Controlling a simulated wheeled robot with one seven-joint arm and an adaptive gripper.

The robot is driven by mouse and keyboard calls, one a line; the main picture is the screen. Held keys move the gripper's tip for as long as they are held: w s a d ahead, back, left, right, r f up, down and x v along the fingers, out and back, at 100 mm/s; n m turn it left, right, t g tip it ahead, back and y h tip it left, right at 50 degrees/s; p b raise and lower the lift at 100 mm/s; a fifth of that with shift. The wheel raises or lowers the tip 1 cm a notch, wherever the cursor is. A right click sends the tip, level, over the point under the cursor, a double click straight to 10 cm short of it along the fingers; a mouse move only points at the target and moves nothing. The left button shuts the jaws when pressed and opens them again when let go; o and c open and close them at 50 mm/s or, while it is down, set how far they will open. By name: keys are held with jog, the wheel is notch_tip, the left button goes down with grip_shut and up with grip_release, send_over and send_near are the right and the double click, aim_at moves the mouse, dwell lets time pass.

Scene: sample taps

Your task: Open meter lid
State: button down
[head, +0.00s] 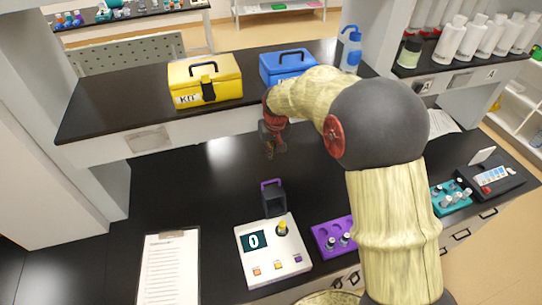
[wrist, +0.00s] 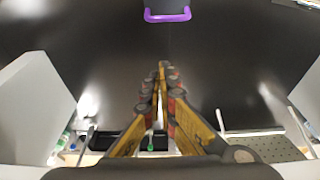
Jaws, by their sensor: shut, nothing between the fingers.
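The white meter (head: 290,246) sits on the black bench, with a dark display reading 0, coloured buttons and a yellow-topped knob or vial on top. A dark, box-like part (head: 274,203) with a purple handle (head: 271,183) stands upright at its back edge. It looks like the meter's lid; I cannot tell how it is hinged. The purple handle also shows in the wrist view (wrist: 167,15), at the top edge. My gripper (head: 270,152) is above the bench, behind and apart from the handle. In the wrist view its fingers (wrist: 162,66) are together and empty.
A purple rack (head: 323,239) is right of the meter and a clipboard (head: 170,265) is left. A teal rack (head: 447,203) and a black keypad device (head: 495,180) are farther right. Yellow (head: 205,82) and blue (head: 283,66) kit boxes stand on the raised shelf (head: 110,108).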

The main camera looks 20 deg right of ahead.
notch_tip(320, 180, down, 9)
jog(key=s+p, duration=0.1)
jog(key=shift+s+p, duration=0.3)
jog(key=shift+s, duration=0.05)
jog(key=shift+d, duration=0.1)
dwell(0.5)
jog(key=shift+s+r+t+b, duration=0.35)
jog(key=shift+s+t+b, duration=0.2)
jog(key=shift+b, duration=0.2)
